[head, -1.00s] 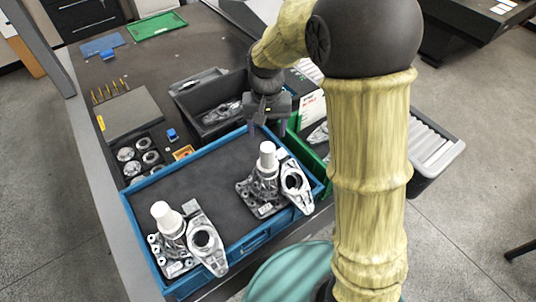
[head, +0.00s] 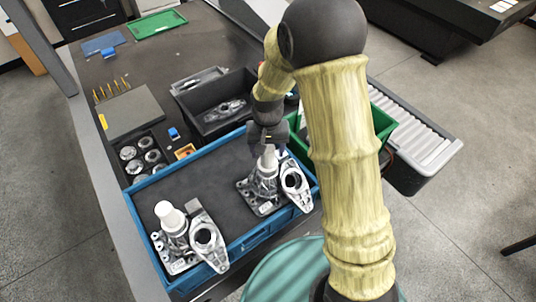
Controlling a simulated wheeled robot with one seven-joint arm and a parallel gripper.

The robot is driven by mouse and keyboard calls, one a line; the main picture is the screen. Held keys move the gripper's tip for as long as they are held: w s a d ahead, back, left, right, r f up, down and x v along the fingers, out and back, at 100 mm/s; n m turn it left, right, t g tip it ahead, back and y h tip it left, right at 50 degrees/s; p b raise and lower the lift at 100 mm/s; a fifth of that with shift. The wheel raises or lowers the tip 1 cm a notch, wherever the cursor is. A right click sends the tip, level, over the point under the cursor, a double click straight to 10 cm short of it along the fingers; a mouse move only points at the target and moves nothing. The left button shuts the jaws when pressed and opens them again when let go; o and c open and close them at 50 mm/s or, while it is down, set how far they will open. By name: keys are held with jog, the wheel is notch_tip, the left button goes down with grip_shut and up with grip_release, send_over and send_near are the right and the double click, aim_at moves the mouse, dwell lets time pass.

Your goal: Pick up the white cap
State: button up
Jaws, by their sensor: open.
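Two white caps stand on metal castings in a blue tray (head: 255,236). The left white cap (head: 168,214) is fully visible on the left casting (head: 180,248). The right white cap (head: 269,160) stands on the right casting (head: 262,188), its top partly hidden by my gripper. My gripper (head: 268,150) is open and points down over the right cap, with its fingers at the cap's upper part. I cannot tell whether the fingers touch the cap.
A black bin (head: 222,110) with a metal part stands behind the tray. A green bin (head: 383,122) is to the right, partly behind my arm. The tray's middle is clear.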

jog(key=shift+f+p, duration=0.3)
jog(key=shift+f, duration=1.15)
jog(key=shift+c, duration=0.4)
jog(key=c, duration=1)
